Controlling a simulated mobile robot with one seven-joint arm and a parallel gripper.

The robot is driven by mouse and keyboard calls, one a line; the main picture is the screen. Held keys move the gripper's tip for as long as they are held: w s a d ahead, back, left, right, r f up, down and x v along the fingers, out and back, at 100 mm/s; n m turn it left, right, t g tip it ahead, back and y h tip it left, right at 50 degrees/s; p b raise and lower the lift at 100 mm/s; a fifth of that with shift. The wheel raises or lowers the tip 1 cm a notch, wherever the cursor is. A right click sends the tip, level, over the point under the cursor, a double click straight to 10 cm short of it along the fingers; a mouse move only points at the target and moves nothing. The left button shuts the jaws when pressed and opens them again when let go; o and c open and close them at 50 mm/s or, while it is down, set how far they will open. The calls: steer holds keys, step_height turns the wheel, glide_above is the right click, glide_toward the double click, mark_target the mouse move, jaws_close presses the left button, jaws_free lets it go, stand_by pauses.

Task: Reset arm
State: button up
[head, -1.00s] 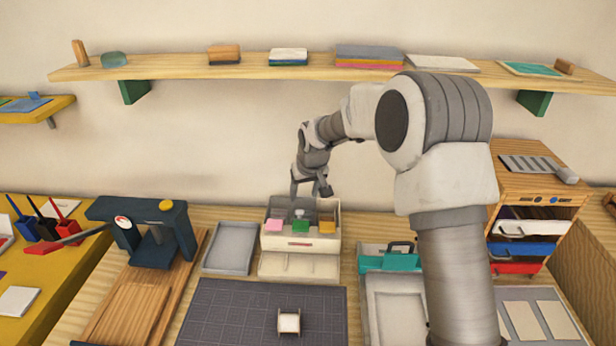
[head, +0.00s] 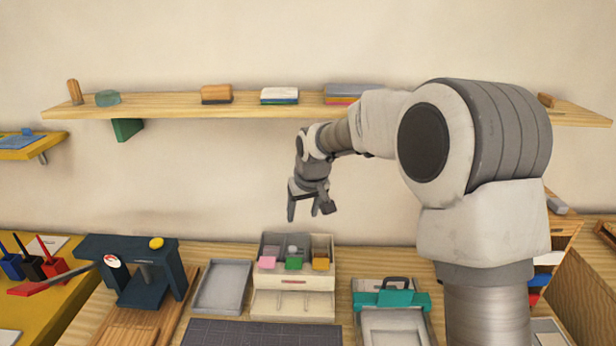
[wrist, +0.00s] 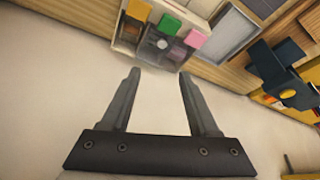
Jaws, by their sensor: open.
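My gripper (head: 302,216) hangs above the back of the bench, with its fingers pointing down and nothing between them. In the wrist view my gripper (wrist: 160,70) shows two fingers spread apart. Beneath it in the head view stands a cream box (head: 292,282) that holds a pink pad (head: 267,262), a green pad (head: 294,263) and an orange pad (head: 320,264). The same box shows past the fingertips in the wrist view, with a clear gap to them.
A shelf (head: 180,106) with small blocks runs along the wall behind my arm. A dark blue press (head: 135,262) and a grey tray (head: 222,286) stand left of the box. A teal-clamped board (head: 390,299) lies to its right. The air around my gripper is clear.

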steer(key=s+d+r+m+h, duration=0.1)
steer(key=s+d+r, duration=0.5)
steer(key=s, duration=0.2)
steer(key=s+d+r+m, duration=0.1)
steer(key=s+d+r, duration=0.4)
steer(key=s, duration=0.3)
steer(key=s+d+m, duration=0.1)
steer(key=s+d, duration=0.2)
steer(key=s, duration=0.6)
steer(key=s+d+f+m+t, duration=0.1)
steer(key=s+d, duration=0.3)
steer(key=s, duration=0.5)
steer(key=shift+s+h, duration=0.25)
steer(key=shift+h, duration=0.05)
